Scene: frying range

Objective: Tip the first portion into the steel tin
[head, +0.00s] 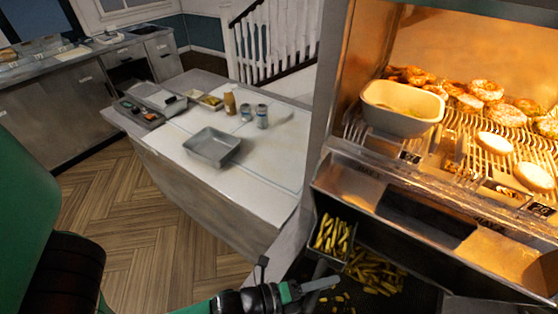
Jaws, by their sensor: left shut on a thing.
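The steel tin (199,158) is an empty grey rectangular tray on the white-topped counter, left of centre. A small dark basket (320,256) holds a portion of yellow fries (333,236) below the front of the warming cabinet. My left gripper (318,284) is at the bottom centre, just below this basket. It is shut on what looks like the basket's handle, though the grip itself is hard to make out. The tin is well up and left of the gripper. My right gripper is not in view.
Loose fries (376,272) lie beside the basket. The heated cabinet (332,110) on the right holds a cream tub (402,118) and fried food on racks. Bottles and cans (262,116) stand behind the tin. The counter (262,160) right of the tin is clear.

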